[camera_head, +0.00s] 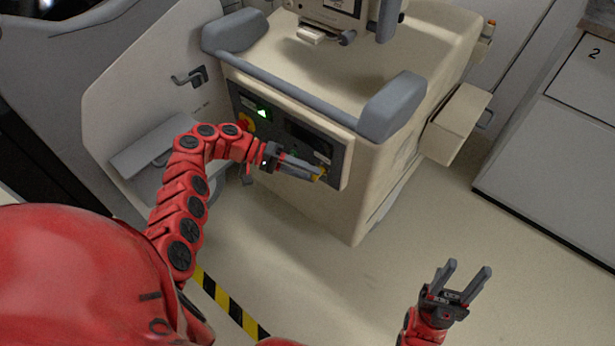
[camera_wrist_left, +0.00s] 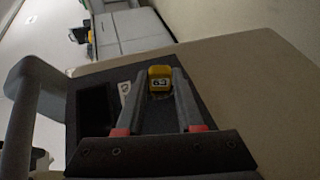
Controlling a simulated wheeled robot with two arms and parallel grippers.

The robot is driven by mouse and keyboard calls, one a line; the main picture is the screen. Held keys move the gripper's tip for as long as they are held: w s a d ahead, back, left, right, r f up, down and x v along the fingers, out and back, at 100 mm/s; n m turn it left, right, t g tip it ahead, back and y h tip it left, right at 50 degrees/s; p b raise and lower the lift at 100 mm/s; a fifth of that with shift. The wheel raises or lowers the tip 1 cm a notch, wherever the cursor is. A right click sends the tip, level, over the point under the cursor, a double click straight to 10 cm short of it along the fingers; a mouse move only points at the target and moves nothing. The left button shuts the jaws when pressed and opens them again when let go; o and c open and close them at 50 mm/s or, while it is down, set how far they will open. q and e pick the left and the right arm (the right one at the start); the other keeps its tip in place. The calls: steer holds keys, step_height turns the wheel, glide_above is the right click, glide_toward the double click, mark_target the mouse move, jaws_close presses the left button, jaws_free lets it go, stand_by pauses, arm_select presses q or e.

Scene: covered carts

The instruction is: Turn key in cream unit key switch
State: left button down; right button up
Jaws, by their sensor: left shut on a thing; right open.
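The cream unit (camera_head: 365,190) stands in the middle of the head view, with a dark control panel (camera_head: 250,104) on its front face. My left gripper (camera_head: 318,174) is at the lower right part of the panel, shut on a small yellow key (camera_head: 322,176). In the left wrist view the yellow key (camera_wrist_left: 160,78) sits between the tips of the left fingers (camera_wrist_left: 160,84), against the dark panel. The key switch behind it is hidden. My right gripper (camera_head: 467,282) is open and empty over the floor at the lower right.
A green lit indicator (camera_head: 263,113) and a red and yellow button (camera_head: 246,122) are on the panel's left part. A grey bumper handle (camera_head: 392,105) juts out above the panel. A grey cabinet (camera_head: 560,150) stands at right. The floor between is clear.

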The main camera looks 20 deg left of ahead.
arm_select(q)
steer(key=shift+f+h+b, duration=0.1)
steer(key=shift+h+b, duration=0.2)
